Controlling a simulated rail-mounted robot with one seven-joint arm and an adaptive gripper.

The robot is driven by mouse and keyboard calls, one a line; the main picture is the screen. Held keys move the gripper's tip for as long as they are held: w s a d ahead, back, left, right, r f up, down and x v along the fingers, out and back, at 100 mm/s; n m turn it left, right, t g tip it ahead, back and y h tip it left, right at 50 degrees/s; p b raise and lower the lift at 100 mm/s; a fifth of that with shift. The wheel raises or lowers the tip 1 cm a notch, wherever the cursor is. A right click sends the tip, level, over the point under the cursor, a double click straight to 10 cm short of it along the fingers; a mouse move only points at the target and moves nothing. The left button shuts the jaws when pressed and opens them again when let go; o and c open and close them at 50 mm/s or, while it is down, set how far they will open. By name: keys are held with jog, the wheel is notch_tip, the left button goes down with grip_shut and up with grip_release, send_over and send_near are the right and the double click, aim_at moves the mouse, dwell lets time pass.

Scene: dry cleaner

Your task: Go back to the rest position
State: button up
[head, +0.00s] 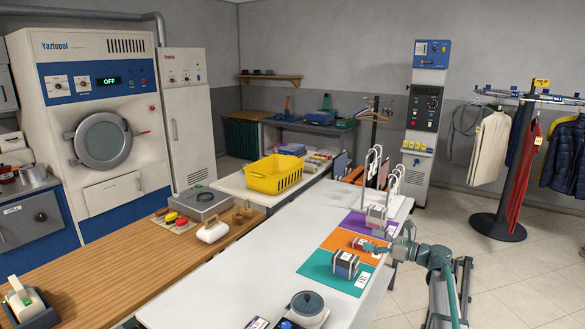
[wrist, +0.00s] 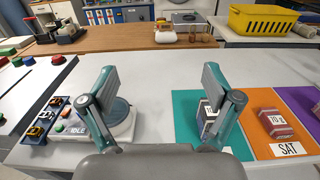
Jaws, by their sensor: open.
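My gripper (head: 374,247) is at the right side of the white table (head: 245,255) in the head view, above the coloured mats. A reddish bundle (wrist: 274,122) lies on the orange mat (wrist: 262,101), beside a SAT label (wrist: 288,149). Another bundle (head: 377,215) is on the purple mat (head: 354,220).
A round-topped device (head: 307,304) stands at the table's near end, marked IDLE in the wrist view. White upright racks (head: 373,165) rise at the far end. A yellow basket (head: 274,175) stands beyond the table. The middle of the table is clear.

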jog(key=s+a+f+n+g+h+b, duration=0.25)
jog(key=s+f+n, duration=0.4)
jog(key=f, duration=0.75)
jog(key=s+a+f+n+g+h+b, duration=0.1)
jog(key=s+a+f+n+g+h, duration=0.15)
jog(key=s+f, duration=0.85)
jog(key=s+a+f+n+g+h+b, duration=0.1)
jog(key=s+f+n+g+h, duration=0.4)
jog(key=f, duration=1.1)
jog(key=s+a+f+n+g+h+b, duration=0.1)
jog(key=s+f+n+g+b, duration=0.1)
jog(key=s+f, duration=0.7)
jog(key=s+a+f+n+g+h+b, duration=0.2)
jog(key=s+f+n+b, duration=0.3)
jog(key=s, duration=1.4)
jog(key=s+a+f+n+g+h+b, duration=0.1)
jog(key=s+f+b, duration=0.4)
jog(key=s+f, duration=0.8)
jog(key=shift+s+a+f+n+g+h, duration=0.3)
jog(key=shift+s+n+g+h, duration=0.35)
jog(key=shift+s+n, duration=0.5)
